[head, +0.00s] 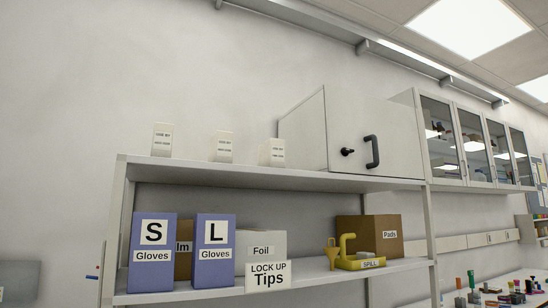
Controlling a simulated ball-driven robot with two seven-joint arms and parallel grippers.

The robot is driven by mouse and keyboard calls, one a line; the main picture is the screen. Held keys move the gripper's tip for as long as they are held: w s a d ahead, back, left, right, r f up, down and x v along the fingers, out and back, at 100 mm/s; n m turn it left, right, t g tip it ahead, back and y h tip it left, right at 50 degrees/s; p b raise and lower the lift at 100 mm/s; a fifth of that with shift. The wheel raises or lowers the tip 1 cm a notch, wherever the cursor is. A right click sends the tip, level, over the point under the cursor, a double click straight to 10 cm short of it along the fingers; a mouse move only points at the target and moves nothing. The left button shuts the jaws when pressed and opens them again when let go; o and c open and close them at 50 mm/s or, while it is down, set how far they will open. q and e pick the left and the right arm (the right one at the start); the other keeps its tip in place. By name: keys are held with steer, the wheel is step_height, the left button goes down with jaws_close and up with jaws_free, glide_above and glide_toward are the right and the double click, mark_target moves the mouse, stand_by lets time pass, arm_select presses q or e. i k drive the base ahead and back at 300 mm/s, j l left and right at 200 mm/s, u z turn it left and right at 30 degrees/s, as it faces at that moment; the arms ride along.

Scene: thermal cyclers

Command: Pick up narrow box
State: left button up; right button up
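Several boxes stand on a two-level shelf unit, and none is labelled as the narrow box. On the upper shelf (300,179) stand small upright white boxes with small print: a left one (162,140), a middle one (223,146) and a right one (272,153). The left one looks slimmest. On the lower shelf two tall purple-blue glove boxes stand upright, one marked S (152,276) and one marked L (214,275). Neither of my grippers is in view.
A white cabinet (300,130) with a black handle stands right of the small boxes. The lower shelf holds a Foil box (262,240), a Tips sign (268,275), a brown Pads box (375,230) and a yellow spill item (355,262). Glass-door cabinets (475,145) hang at right.

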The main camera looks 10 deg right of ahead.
mark_target(272, 153)
steer(key=i+l+u, duration=0.1)
steer(key=u, duration=0.25)
steer(key=i+l+u, duration=0.15)
steer(key=u, duration=0.25)
steer(key=i+l+u, duration=0.1)
steer(key=u, duration=0.25)
steer(key=l, duration=0.1)
